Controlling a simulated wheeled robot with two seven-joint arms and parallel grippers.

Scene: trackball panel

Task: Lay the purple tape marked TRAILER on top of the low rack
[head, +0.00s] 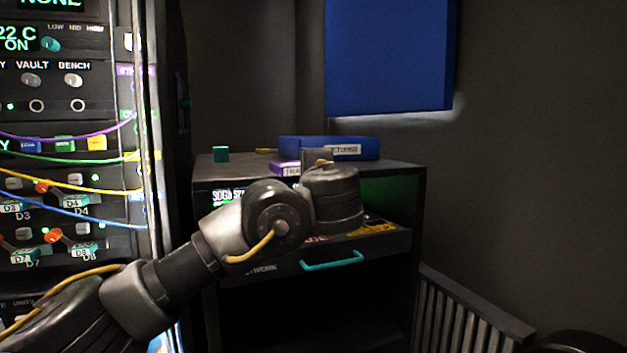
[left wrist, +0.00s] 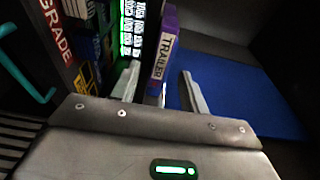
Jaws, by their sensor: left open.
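The purple tape marked TRAILER (head: 284,168) lies on top of the low rack (head: 403,171), near its front edge and in front of a blue tray. In the left wrist view the tape (left wrist: 164,45) shows its label between the lines of the two fingers. My left gripper (left wrist: 160,88) is open, with one finger on each side of the tape's near end; I cannot tell whether either touches it. In the head view my left gripper (head: 318,158) and wrist hide part of the tape and the rack's front. My right gripper is not in view.
The blue tray (head: 300,147) with a white label stands behind the tape. A small teal block (head: 220,154) sits at the rack top's left. An open drawer with a teal handle (head: 333,262) holds tapes below. A cabled panel (head: 65,140) stands left; a slatted grille (head: 460,310) is at lower right.

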